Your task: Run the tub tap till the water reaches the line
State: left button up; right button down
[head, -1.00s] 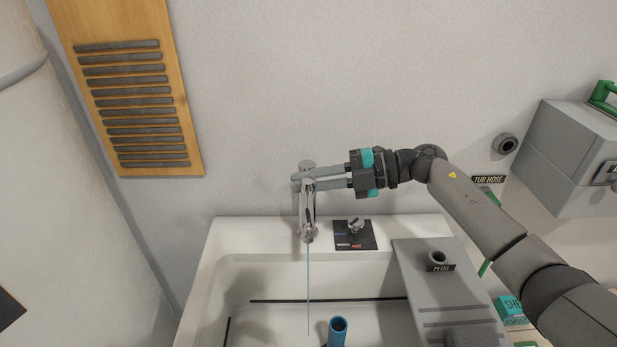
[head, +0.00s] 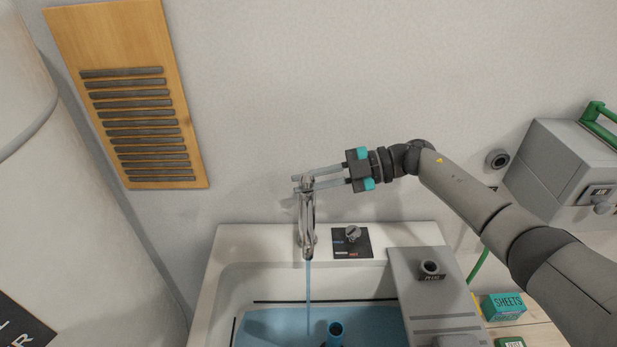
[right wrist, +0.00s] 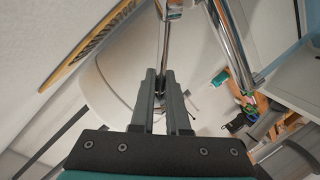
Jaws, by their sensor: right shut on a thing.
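The chrome tub tap (head: 308,225) stands at the back rim of the white tub (head: 232,246). A blue water stream (head: 309,285) falls from its spout. Blue water (head: 275,322) covers the tub bottom, its back edge close below the black line (head: 320,301) on the inner wall. My right gripper (head: 299,185) reaches in from the right at the top of the tap, shut on its chrome lever. The right wrist view shows the thin chrome lever (right wrist: 163,45) between the fingers. My left gripper is not in view.
A blue upright pipe (head: 335,329) stands in the water. A dark plate with a knob (head: 352,242) sits on the back rim. A grey board (head: 405,275) with a plug holder covers the tub's right side. A teal box (head: 503,307) lies on the wooden surface to the right.

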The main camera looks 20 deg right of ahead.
jog(key=shift+s+a+r+g, duration=0.1)
jog(key=shift+a+r+g, duration=0.15)
jog(key=shift+r+g, duration=0.05)
jog(key=c, duration=1)
grip_release()
jog(key=shift+o, duration=0.4)
jog(key=shift+s+a, duration=0.1)
jog(key=shift+s, duration=0.1)
jog(key=shift+w+d, duration=0.15)
jog(key=shift+d, duration=0.4)
jog(key=b+v, duration=0.2)
jog(key=v, duration=1.2)
jog(key=shift+s, duration=0.35)
jog(key=shift+d+r, duration=0.1)
